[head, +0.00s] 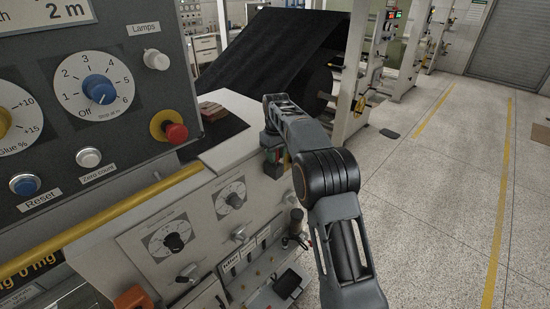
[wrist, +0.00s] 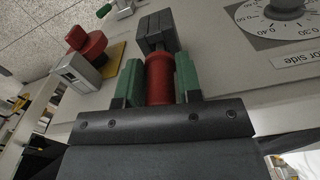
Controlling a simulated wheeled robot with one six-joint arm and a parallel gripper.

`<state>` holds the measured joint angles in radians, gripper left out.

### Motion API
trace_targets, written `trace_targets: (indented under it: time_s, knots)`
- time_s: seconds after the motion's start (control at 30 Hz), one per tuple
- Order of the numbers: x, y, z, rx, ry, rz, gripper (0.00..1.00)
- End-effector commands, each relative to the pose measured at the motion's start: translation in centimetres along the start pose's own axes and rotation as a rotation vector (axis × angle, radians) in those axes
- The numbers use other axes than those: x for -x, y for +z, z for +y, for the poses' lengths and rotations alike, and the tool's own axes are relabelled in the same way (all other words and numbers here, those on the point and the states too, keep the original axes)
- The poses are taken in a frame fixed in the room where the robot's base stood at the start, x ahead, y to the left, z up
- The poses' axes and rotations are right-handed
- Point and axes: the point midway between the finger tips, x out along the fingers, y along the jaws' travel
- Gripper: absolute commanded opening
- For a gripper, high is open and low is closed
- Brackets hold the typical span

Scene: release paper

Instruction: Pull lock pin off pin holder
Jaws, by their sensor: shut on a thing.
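In the wrist view my gripper (wrist: 160,72) has its two green fingers on either side of a red cylinder, which looks like the lock pin (wrist: 159,84). The fingers are shut on it. A dark grey grooved block, apparently the pin holder (wrist: 155,28), stands directly beyond the pin's far end on the pale panel. I cannot tell whether the pin is still inside the holder. In the head view my gripper (head: 280,154) is at the panel's upper edge, partly hidden by my arm. The pin and holder cannot be made out there.
In the head view a control box (head: 100,140) and yellow rail (head: 130,203) are at the left. Open floor (head: 450,200) is at the right.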

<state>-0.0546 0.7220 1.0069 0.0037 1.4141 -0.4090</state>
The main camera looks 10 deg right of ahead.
Motion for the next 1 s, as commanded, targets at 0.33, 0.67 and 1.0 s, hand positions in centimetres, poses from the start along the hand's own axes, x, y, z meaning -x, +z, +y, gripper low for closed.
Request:
trace_targets:
  time_s: [0.33,0.67,1.0]
  knots:
    - [2.1,0.0,0.0,0.000,0.000,0.000,0.09]
    - [3.6,0.0,0.0,0.000,0.001,0.002,0.09]
    - [4.2,0.0,0.0,0.000,0.000,0.000,0.09]
